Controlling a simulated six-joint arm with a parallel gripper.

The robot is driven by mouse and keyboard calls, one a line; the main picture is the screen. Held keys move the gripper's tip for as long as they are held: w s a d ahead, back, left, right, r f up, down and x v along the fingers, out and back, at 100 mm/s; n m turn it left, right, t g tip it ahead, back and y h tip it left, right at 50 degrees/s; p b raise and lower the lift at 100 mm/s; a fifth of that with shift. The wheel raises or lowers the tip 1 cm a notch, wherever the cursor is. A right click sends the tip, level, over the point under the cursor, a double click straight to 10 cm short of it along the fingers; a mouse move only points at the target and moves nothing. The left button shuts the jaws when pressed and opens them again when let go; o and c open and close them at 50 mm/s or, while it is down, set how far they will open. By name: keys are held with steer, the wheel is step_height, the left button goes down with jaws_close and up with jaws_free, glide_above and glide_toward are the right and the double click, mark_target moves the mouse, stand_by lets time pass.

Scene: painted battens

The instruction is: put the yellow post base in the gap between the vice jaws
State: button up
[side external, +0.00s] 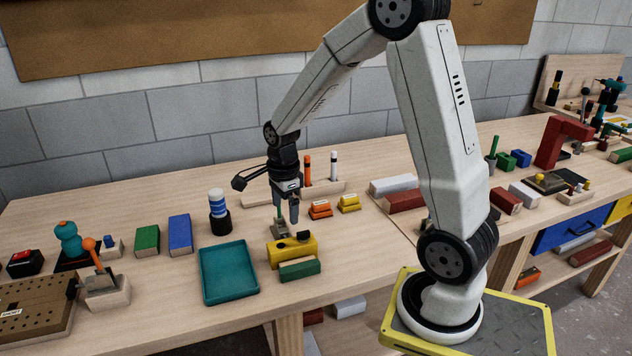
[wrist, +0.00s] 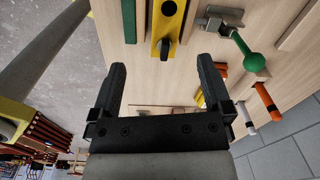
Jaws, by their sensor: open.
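A long yellow block (side external: 306,247) with a dark hole and a dark knob lies on the bench; it looks like the post base, though I cannot be sure. In the wrist view the yellow block (wrist: 171,12) is ahead of my fingertips, roughly in line with the space between them. My gripper (side external: 286,224) points down, open and empty, close behind the block in the side view; both fingers also show in the wrist view (wrist: 161,63). A grey metal fixture (wrist: 215,22) with a green handle (wrist: 247,52) stands beside the block. I cannot tell whether it is the vice; no jaw gap is clear.
A green batten (side external: 300,270) lies along the yellow block's near side. A teal tray (side external: 229,272) is to its left. Small orange (side external: 320,210) and yellow (side external: 349,203) stepped pieces are to the right, with markers in a wooden rack (side external: 325,190) behind.

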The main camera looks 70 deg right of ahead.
steer(key=s+a+n+t, duration=0.1)
steer(key=s+a+n, duration=0.2)
steer(key=n, duration=0.9)
steer(key=s+a+n+t, duration=0.1)
steer(key=s+a+n, duration=0.3)
steer(key=a+n, duration=0.6)
steer(key=shift+f+n, duration=0.35)
steer(key=shift+n, duration=0.85)
